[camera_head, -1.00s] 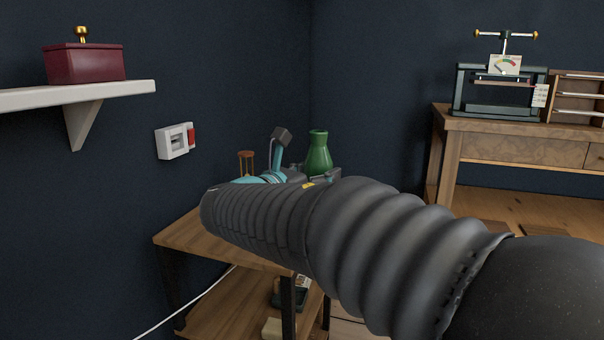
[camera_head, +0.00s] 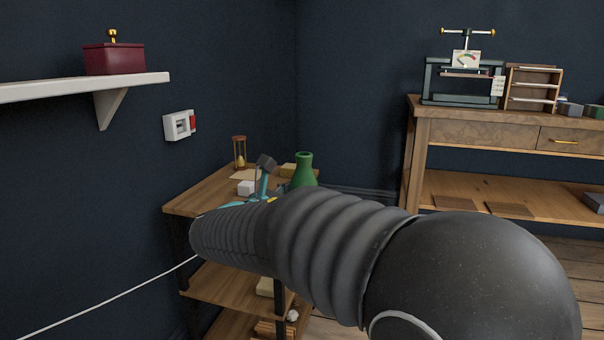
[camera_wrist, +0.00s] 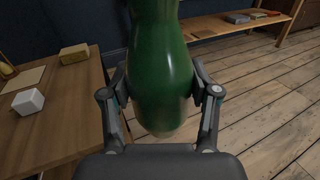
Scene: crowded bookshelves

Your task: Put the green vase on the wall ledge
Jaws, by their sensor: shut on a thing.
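The green vase (camera_head: 304,170) shows behind my arm in the head view, its lower part hidden. In the wrist view the green vase (camera_wrist: 160,75) stands between the two fingers of my gripper (camera_wrist: 162,95), which is shut on it. The vase is off the table, beside the table's right edge, with floor showing around it. The white wall ledge (camera_head: 70,88) is at the upper left of the head view, well apart from the vase. A dark red box (camera_head: 114,59) with a gold knob stands on its right part.
The wooden side table (camera_head: 190,201) carries an hourglass (camera_head: 240,153), a white block (camera_head: 246,188) and a yellow block (camera_wrist: 74,54). A white switch with a red part (camera_head: 180,125) is on the wall. A workbench (camera_head: 470,129) stands at right. The ledge's left part looks clear.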

